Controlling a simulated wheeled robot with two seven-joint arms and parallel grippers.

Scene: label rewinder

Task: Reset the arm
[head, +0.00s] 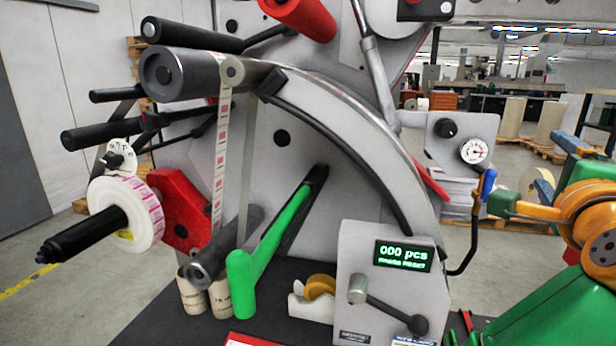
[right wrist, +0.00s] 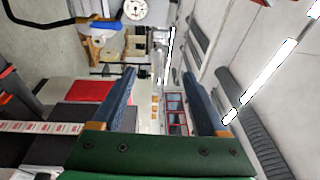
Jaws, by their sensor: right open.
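The label rewinder (head: 270,150) fills the middle of the head view. A long green lever arm (head: 270,240) slants from a slot in its plate down to a thick green grip. At its right side a bent black rod (head: 468,245) rises to a blue handle (head: 487,184); that handle also shows in the right wrist view (right wrist: 106,24), beyond and outside the left finger. My right gripper (head: 526,172) is at the right, close to the blue handle. In the right wrist view its blue fingers (right wrist: 163,98) stand apart with nothing between them. My left gripper is not in view.
A control box (head: 375,300) with a small lever shows "000 pcs" and "PRESS RESET". A gauge (head: 474,150) sits above the blue handle. A white label roll (head: 125,212) is on the left spindle. Black rollers stick out at left. Tape and cardboard cores stand on the dark bench.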

